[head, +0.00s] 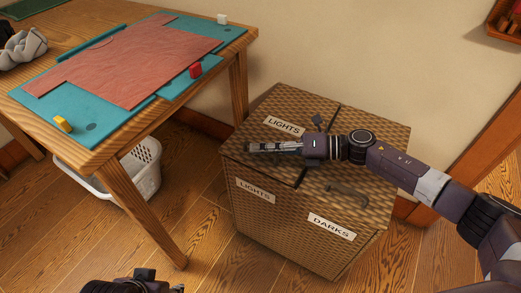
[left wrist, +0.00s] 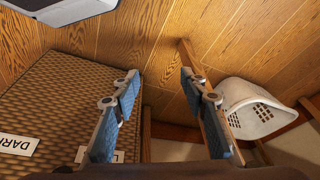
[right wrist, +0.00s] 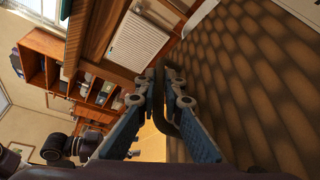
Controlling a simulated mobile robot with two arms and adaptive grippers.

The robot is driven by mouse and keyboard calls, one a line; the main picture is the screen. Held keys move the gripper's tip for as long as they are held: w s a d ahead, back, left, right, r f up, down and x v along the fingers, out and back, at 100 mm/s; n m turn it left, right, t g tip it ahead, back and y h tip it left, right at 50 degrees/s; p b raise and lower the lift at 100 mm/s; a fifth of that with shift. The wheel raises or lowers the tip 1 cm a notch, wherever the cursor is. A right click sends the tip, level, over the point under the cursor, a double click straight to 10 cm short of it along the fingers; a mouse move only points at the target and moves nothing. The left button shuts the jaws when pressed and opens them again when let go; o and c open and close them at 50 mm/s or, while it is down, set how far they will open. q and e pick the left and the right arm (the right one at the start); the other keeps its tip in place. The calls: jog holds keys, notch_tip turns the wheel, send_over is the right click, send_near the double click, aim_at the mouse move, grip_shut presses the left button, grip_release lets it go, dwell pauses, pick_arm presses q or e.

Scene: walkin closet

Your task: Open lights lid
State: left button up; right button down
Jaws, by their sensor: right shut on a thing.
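The woven hamper (head: 285,225) stands beside the table, with two lids on top. The lights lid (head: 258,134) carries a "LIGHTS" label and is at the left; the darks lid (head: 360,165) is at the right. My right gripper (head: 262,147) lies low over the lights lid. In the right wrist view its fingers (right wrist: 166,72) are shut on a dark bar-like handle (right wrist: 172,115), mostly hidden in the head view. The lights lid looks down or nearly so; a dark gap shows by its right edge. My left gripper (left wrist: 160,74) is open and empty, low in front of the hamper.
A wooden table (head: 215,62) with a teal mat (head: 85,118) and red cloth stands at the left. A white basket (head: 140,172) sits under it. A dark handle (head: 347,194) sticks up from the darks lid. The wall is close behind the hamper.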

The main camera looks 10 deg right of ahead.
jog(key=shift+m+y, duration=0.4)
jog(key=shift+m, duration=0.1)
jog(key=r, duration=0.1)
jog(key=r+p, duration=0.1)
jog(key=r, duration=0.1)
jog(key=w+r, duration=0.1)
jog(key=r, duration=0.1)
jog(key=shift+d+p, duration=0.35)
jog(key=shift+p, duration=0.05)
pick_arm(q)
jog(key=p+x, duration=0.1)
jog(key=x, duration=0.5)
jog(key=shift+p, duration=0.35)
pick_arm(e)
jog(key=w+d+r+m+y, duration=0.1)
jog(key=w+d+r+m, duration=0.1)
jog(key=r, duration=0.5)
jog(key=w+d+r+m+y, duration=0.1)
jog(key=w+d+r+m, duration=0.1)
jog(key=r, duration=0.5)
jog(key=shift+w+d+m, duration=0.3)
jog(key=shift+w+d, duration=0.2)
jog(key=shift+w, duration=0.85)
pick_arm(q)
jog(key=shift+s+d+f, duration=0.15)
pick_arm(e)
jog(key=c, duration=2.3)
grip_release()
